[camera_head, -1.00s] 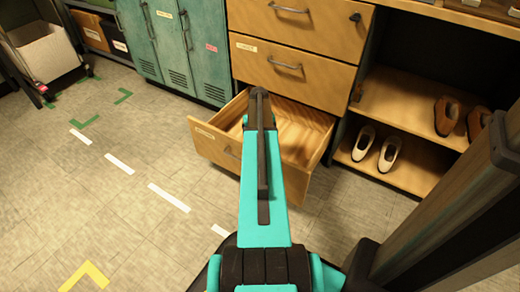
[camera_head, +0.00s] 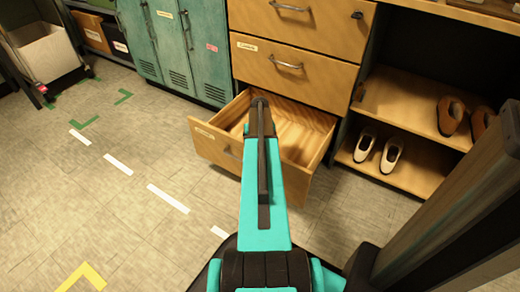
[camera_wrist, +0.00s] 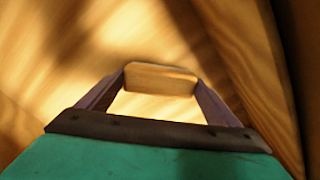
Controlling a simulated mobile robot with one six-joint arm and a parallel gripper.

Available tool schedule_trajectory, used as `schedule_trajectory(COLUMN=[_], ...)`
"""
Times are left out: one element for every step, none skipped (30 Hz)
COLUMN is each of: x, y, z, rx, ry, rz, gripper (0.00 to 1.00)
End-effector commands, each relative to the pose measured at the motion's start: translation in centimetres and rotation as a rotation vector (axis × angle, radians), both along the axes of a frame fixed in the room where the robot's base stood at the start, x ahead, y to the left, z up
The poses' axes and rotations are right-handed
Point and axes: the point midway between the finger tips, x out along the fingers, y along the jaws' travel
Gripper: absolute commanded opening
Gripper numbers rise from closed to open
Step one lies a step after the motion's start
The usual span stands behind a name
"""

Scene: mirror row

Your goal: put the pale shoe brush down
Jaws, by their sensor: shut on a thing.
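The pale shoe brush (camera_wrist: 160,78) shows in the wrist view as a light wooden block between the fingertips of my gripper (camera_wrist: 160,84). My gripper is shut on it, one finger at each end. Wood surfaces of the open drawer surround it closely in that view. In the head view, my arm reaches over the open bottom drawer (camera_head: 307,140), and its end hides the brush and the fingers. I cannot tell whether the brush touches the drawer floor.
Closed drawers (camera_head: 292,70) stand above the open one. To the right, a shelf unit holds brown shoes (camera_head: 450,115) and white shoes (camera_head: 391,155). Green lockers (camera_head: 200,45) stand to the left. The tiled floor (camera_head: 110,205) at left is open, with tape marks.

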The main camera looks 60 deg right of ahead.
Motion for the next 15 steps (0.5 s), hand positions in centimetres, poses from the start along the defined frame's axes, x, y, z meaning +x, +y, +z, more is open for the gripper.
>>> schedule_trajectory(x=[-0.01, -0.01, -0.01, -0.02, -0.02, -0.02, -0.03, -0.04, -0.04, -0.04, -0.04, -0.04, -0.05, -0.05, -0.06], y=[-0.01, -0.01, -0.03, -0.02, -0.04, -0.04, -0.04, -0.04, -0.04, -0.04, -0.04, -0.04, -0.05, -0.05, -0.06], z=[0.03, 0.02, -0.03, -0.09, -0.15, -0.22, -0.26, -0.25, -0.25, -0.25, -0.25, -0.25, -0.25, -0.25, -0.25], rx=[0.000, 0.000, 0.000, 0.000, 0.000, 0.000, 0.000, 0.000, 0.000, 0.000, 0.000, 0.000, 0.000, 0.000, 0.000], ry=[0.000, 0.000, 0.000, 0.000, 0.000, 0.000, 0.000, 0.000, 0.000, 0.000, 0.000, 0.000, 0.000, 0.000, 0.000], rz=[0.000, 0.000, 0.000, 0.000, -0.001, -0.001, -0.001, -0.001, -0.001, -0.001, -0.001, -0.001, -0.001, -0.001, -0.001], gripper=[0.61, 0.61, 0.61, 0.61, 0.61, 0.61, 0.87, 0.92, 0.99, 1.00, 1.00, 1.00, 1.00, 1.00, 1.00])
